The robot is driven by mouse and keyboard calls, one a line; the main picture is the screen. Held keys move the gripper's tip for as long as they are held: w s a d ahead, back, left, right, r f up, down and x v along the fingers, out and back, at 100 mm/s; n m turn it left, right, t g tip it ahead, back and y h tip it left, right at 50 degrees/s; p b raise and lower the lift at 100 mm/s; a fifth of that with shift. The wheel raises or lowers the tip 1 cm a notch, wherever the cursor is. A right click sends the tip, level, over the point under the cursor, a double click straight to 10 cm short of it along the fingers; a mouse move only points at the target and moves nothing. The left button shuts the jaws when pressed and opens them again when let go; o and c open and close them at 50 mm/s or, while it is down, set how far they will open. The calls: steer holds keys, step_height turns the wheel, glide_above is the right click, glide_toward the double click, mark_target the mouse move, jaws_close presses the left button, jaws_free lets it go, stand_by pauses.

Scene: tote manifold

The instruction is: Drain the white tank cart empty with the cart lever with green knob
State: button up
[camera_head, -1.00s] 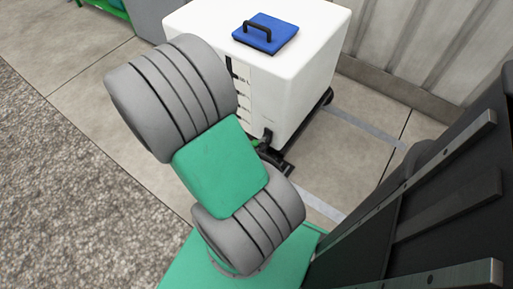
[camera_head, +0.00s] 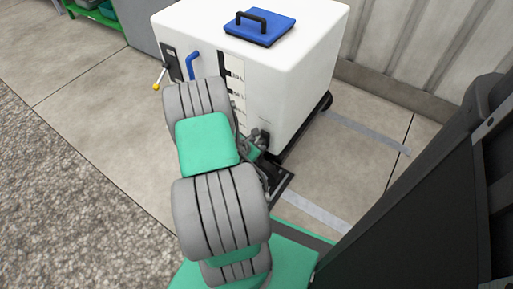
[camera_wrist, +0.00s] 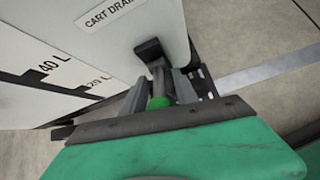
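The white tank cart (camera_head: 300,100) stands at the top middle of the head view, with a blue lid on top and level marks on its side. In the wrist view its wall (camera_wrist: 40,35) carries a "CART DRAIN" label and marks reading 40 L and 20 L. The black drain valve (camera_wrist: 150,50) sits beside the label. The cart lever's green knob (camera_wrist: 158,102) lies between my gripper's (camera_wrist: 160,88) two grey fingers. The fingers are close around it, but whether they press on it is unclear. My arm hides part of the cart's front in the head view.
A yellow-tipped lever (camera_head: 157,84) and a blue bent pipe (camera_head: 193,66) are at the cart's left. A corrugated wall (camera_head: 415,50) stands behind. A green rack (camera_head: 100,14) is at the upper left. The floor at left is clear.

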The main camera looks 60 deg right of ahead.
steer(key=shift+d, duration=0.1)
jaws_close()
stand_by(0.3)
stand_by(1.1)
